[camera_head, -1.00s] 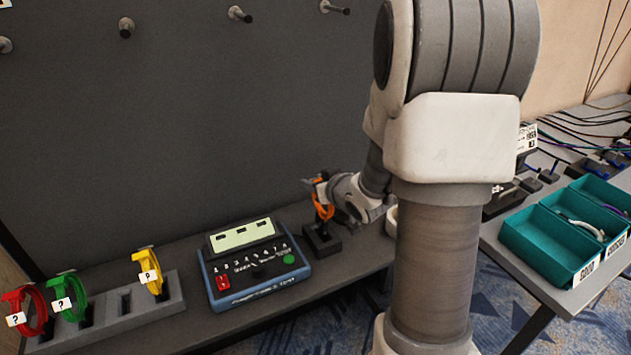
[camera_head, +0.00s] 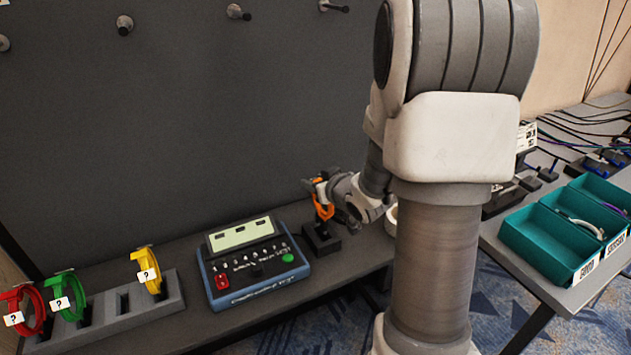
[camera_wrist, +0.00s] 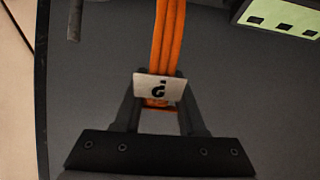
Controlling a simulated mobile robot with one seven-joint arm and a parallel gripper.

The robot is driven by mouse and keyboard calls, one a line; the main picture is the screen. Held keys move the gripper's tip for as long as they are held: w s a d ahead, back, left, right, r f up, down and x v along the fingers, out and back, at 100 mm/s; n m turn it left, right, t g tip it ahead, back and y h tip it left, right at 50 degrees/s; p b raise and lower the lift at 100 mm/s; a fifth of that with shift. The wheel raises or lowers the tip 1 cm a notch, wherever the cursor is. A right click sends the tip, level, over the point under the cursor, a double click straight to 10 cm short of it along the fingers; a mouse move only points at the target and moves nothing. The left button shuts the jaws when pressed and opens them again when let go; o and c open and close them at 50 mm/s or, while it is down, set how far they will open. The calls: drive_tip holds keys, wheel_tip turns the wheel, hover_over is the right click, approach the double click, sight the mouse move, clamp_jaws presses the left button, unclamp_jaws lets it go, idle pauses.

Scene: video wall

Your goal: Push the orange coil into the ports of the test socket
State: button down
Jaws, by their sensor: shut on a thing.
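The orange coil (camera_head: 322,204) is in my gripper (camera_head: 325,191), upright just above the small black test socket (camera_head: 321,238). In the wrist view the orange coil (camera_wrist: 168,40) runs up from between the two fingers of my gripper (camera_wrist: 158,108). A white tag with a question mark (camera_wrist: 160,88) hangs at the fingertips and hides part of the grip. The coil's lower end is close to the socket; I cannot tell whether it touches the ports.
A blue tester (camera_head: 256,266) with a pale display stands left of the socket. A grey rack (camera_head: 125,305) holds red, green and yellow coils and an empty slot. Teal bins (camera_head: 555,245) stand on the right table. The dark wall panel (camera_head: 190,120) rises behind.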

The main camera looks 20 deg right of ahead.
drive_tip(key=shift+f, duration=0.15)
drive_tip(key=shift+f+b, duration=0.4)
drive_tip(key=shift+b, duration=0.15)
drive_tip(key=shift+f, duration=0.15)
idle(0.3)
drive_tip(key=shift+f+b, duration=0.4)
drive_tip(key=shift+b, duration=0.05)
drive_tip(key=shift+f, duration=0.15)
idle(0.3)
drive_tip(key=shift+f+b, duration=0.45)
drive_tip(key=shift+b, duration=0.1)
drive_tip(key=shift+f, duration=0.1)
drive_tip(key=shift+f+b, duration=0.35)
drive_tip(key=shift+b, duration=0.05)
idle(0.5)
